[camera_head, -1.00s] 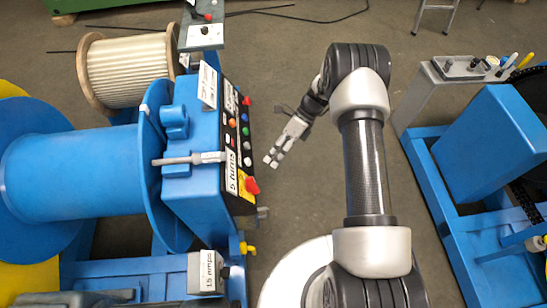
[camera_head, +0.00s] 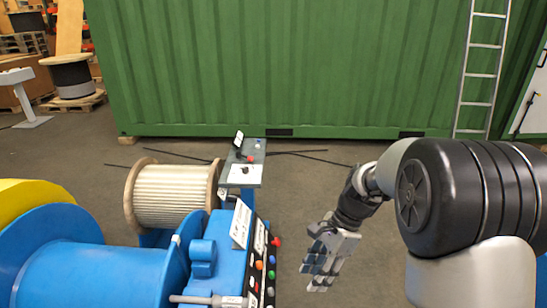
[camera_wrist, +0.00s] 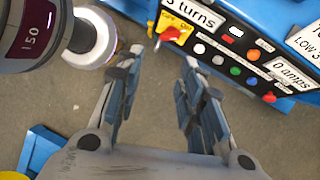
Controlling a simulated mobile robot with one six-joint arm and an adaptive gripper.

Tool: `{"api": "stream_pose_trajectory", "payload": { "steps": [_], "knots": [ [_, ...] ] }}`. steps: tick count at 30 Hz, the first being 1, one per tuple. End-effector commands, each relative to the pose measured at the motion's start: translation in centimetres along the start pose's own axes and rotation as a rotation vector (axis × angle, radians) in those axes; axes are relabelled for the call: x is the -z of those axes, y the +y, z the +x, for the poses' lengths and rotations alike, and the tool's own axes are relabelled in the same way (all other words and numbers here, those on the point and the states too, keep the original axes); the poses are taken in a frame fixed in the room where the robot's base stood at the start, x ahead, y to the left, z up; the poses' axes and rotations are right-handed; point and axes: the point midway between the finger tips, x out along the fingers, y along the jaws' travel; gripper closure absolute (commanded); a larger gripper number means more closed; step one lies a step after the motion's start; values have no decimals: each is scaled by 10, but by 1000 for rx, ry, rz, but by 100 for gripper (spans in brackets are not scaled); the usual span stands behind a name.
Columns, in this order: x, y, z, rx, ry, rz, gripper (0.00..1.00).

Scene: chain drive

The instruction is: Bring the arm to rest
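My arm (camera_head: 460,195) is bent at the right side of the head view, with a thick black and grey joint close to the camera. My gripper (camera_head: 319,284) hangs fingers-down to the right of the blue machine's button panel (camera_head: 266,262). It is apart from the panel, over the floor. In the wrist view my gripper (camera_wrist: 160,58) is open, with bare floor showing between its fingers. Nothing is held. The button panel (camera_wrist: 233,57) shows beyond the fingertips at the upper right of the wrist view, with a red and yellow switch (camera_wrist: 172,33).
The blue drum machine (camera_head: 95,275) fills the lower left. A wooden cable spool (camera_head: 172,196) and a grey control box (camera_head: 243,170) stand behind it. A green container (camera_head: 290,65) with a ladder (camera_head: 482,70) closes off the back. Floor between container and machine is mostly clear.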

Motion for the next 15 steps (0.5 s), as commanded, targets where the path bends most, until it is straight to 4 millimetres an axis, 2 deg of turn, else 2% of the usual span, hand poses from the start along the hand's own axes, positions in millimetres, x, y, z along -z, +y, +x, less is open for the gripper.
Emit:
{"api": "stream_pose_trajectory", "payload": {
  "steps": [1,6,10,15],
  "knots": [
    [-10,13,-20,27,37,-86,65],
    [-35,61,-65,85,172,-393,65],
    [-49,102,-88,114,286,-621,65],
    [-61,155,-105,130,449,-911,65]
  ]
}}
